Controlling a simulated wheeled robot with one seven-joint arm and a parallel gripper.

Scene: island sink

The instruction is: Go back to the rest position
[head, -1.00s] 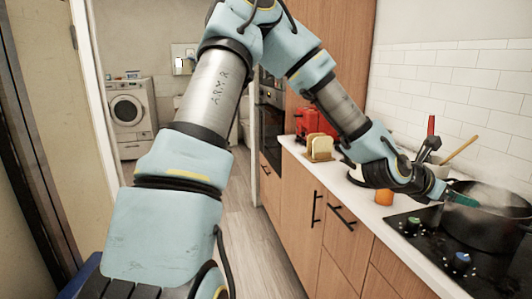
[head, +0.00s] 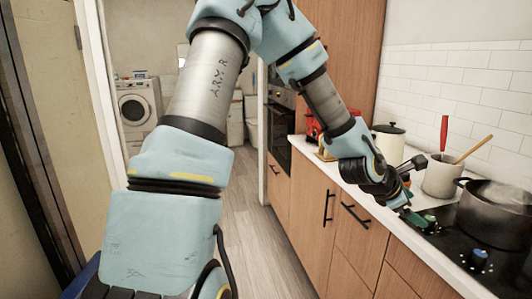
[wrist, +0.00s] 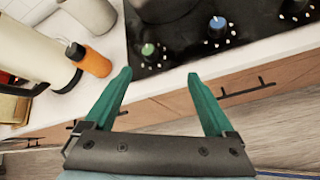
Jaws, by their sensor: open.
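My gripper (wrist: 158,98) is open, with two green fingers spread apart and nothing between them in the wrist view. In the head view my gripper (head: 412,205) hangs at the front edge of the counter, left of the stove knobs, and is partly hidden by my wrist. My arm reaches from the lower left, arches over the top of the picture and comes down to the right.
A utensil crock (head: 440,178) and a cream canister (head: 388,143) stand behind my gripper. The floor (head: 255,245) is clear.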

